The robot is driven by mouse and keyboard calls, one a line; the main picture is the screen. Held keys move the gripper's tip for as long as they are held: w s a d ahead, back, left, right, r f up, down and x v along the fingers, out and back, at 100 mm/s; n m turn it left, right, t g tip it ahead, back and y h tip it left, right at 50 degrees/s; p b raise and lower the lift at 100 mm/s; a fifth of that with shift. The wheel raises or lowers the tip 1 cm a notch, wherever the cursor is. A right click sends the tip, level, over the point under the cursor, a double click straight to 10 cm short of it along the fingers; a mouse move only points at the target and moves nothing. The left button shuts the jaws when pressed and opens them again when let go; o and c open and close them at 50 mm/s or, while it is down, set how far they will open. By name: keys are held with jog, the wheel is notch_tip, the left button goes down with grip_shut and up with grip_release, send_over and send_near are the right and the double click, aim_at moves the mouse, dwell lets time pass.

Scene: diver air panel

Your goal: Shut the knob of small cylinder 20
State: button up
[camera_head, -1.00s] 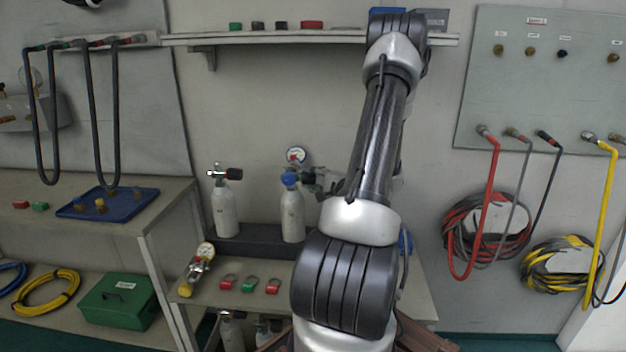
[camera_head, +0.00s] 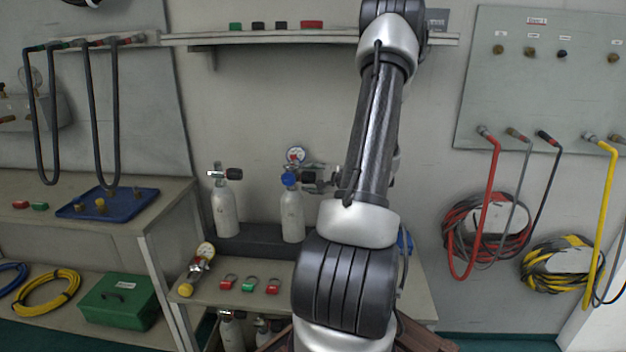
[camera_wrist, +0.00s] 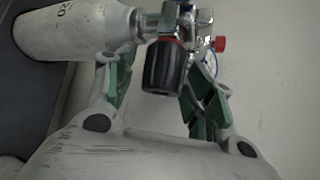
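The small cylinder (camera_head: 292,218) is pale grey and stands upright in the middle of the head view, with a blue part and a round gauge (camera_head: 296,155) at its top. In the wrist view it (camera_wrist: 70,32) fills the upper left, with partly cut-off dark lettering. Its ribbed black knob (camera_wrist: 165,68) points toward my palm. My gripper (camera_wrist: 162,85) is open, with one green-padded finger on each side of the knob and visible gaps. In the head view my gripper (camera_head: 322,181) is at the right of the valve, and the knob is hard to make out there.
Another cylinder (camera_head: 225,210) with a black knob (camera_head: 234,173) stands to the left. A gauge fitting (camera_head: 203,257) and several coloured tags (camera_head: 249,285) lie on the bench in front. A shelf (camera_head: 270,38) runs above. The wall between shelf and cylinders is clear.

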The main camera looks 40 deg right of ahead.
jog(key=shift+s, duration=0.1)
jog(key=v, duration=1.2)
dwell(0.4)
